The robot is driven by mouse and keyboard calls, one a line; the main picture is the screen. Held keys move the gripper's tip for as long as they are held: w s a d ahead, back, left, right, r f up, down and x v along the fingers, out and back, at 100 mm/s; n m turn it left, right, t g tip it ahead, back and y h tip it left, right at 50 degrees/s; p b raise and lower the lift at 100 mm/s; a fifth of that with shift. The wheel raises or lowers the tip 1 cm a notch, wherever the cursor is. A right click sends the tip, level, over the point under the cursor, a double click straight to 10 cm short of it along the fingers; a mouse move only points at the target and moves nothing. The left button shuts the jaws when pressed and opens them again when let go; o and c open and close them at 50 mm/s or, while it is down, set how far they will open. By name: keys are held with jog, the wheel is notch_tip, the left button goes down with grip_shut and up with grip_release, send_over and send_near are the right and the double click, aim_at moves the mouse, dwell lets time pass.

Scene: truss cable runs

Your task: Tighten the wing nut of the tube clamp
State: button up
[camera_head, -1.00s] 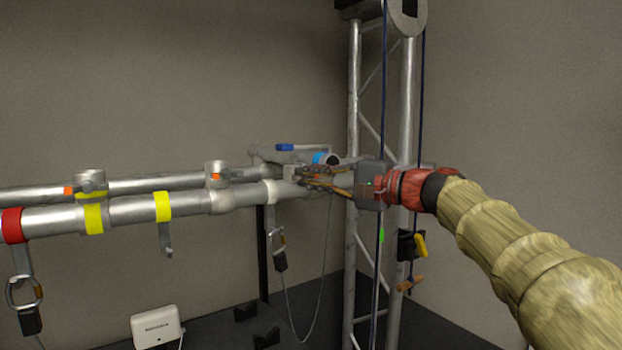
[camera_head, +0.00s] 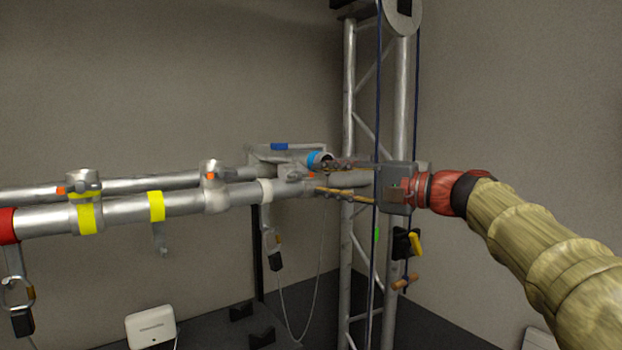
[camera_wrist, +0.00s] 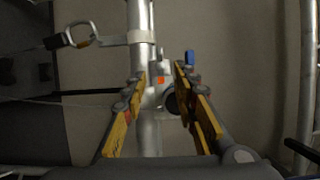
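A tube clamp (camera_head: 298,174) with an orange wing nut (camera_head: 311,175) sits on the silver tube near the truss tower. In the wrist view the orange piece (camera_wrist: 159,79) shows between my two fingers, beside the tube. My gripper (camera_head: 320,177) is open and empty, its fingers one above the other and pointing left at this clamp. In the wrist view my gripper (camera_wrist: 160,72) has its fingers wide apart, with the tube and clamp behind the gap. I cannot tell whether a fingertip touches the clamp.
Two more clamps, a left one (camera_head: 84,205) and a middle one (camera_head: 213,188), sit on the tubes with orange parts. Dark ropes (camera_head: 376,120) hang by the truss tower (camera_head: 401,120).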

jog(key=v, duration=0.6)
jog(key=shift+s+d, duration=0.1)
jog(key=s+d+f+g+h, duration=0.1)
jog(key=d+f+h, duration=0.15)
jog(key=f, duration=0.85)
jog(key=s+d+f+g+h, duration=0.15)
jog(key=f+h, duration=0.25)
jog(key=f, duration=0.6)
jog(key=s+d+f+n+g+h+b, duration=0.1)
jog(key=s+d+f+n+h+b, duration=0.1)
jog(key=s+f, duration=1)
jog(key=s+d+f+n+g+h+b, duration=0.1)
jog(key=s+f+n+h, duration=0.3)
jog(key=s+f, duration=0.9)
jog(key=shift+s+d+f+n+h+b, duration=0.2)
jog(key=shift+s+d+n+h+b, duration=0.25)
jog(key=shift+s+d+h, duration=1.2)
